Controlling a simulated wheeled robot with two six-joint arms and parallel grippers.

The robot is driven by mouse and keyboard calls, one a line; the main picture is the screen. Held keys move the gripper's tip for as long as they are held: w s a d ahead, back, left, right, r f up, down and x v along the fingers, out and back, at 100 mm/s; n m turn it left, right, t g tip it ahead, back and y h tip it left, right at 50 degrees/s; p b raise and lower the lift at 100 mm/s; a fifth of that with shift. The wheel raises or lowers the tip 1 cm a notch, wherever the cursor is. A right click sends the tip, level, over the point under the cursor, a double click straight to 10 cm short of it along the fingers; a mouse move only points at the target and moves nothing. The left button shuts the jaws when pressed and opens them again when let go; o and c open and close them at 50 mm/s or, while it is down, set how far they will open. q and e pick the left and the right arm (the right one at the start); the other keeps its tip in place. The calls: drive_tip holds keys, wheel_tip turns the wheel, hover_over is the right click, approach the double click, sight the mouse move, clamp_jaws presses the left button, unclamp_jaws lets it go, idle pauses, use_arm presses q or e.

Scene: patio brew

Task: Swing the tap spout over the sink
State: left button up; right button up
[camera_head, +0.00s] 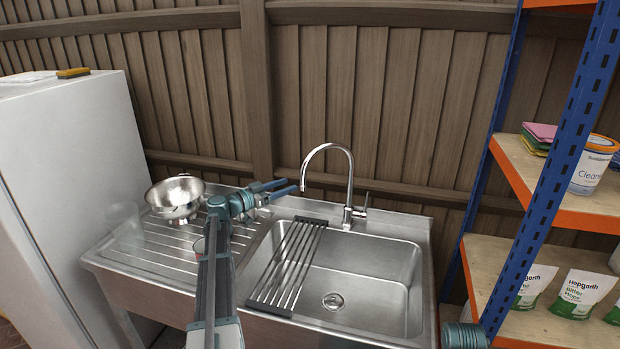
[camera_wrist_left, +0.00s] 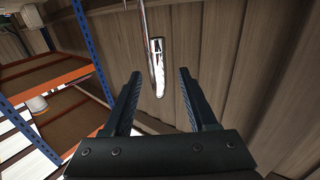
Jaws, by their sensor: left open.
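The chrome tap (camera_head: 350,180) stands at the back of the steel sink (camera_head: 375,285). Its curved spout arches to the left, and its tip hangs near the basin's back left corner, above the far end of the roll-up rack (camera_head: 288,268). My left gripper (camera_head: 291,186) is open and empty, pointing right, with its fingertips close to the spout's tip. I cannot tell whether they touch. In the left wrist view, the tap (camera_wrist_left: 158,68) shows beyond the open fingers of my left gripper (camera_wrist_left: 160,78). My right gripper is not in view.
A blue-posted shelf (camera_head: 560,150) stands right of the sink. A wooden fence (camera_head: 420,100) rises behind the tap.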

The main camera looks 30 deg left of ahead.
use_arm(q)
drive_tip(key=x, duration=1)
drive_tip(key=shift+w, duration=0.2)
drive_tip(key=shift+d, duration=0.1)
clamp_jaws()
idle(1.0)
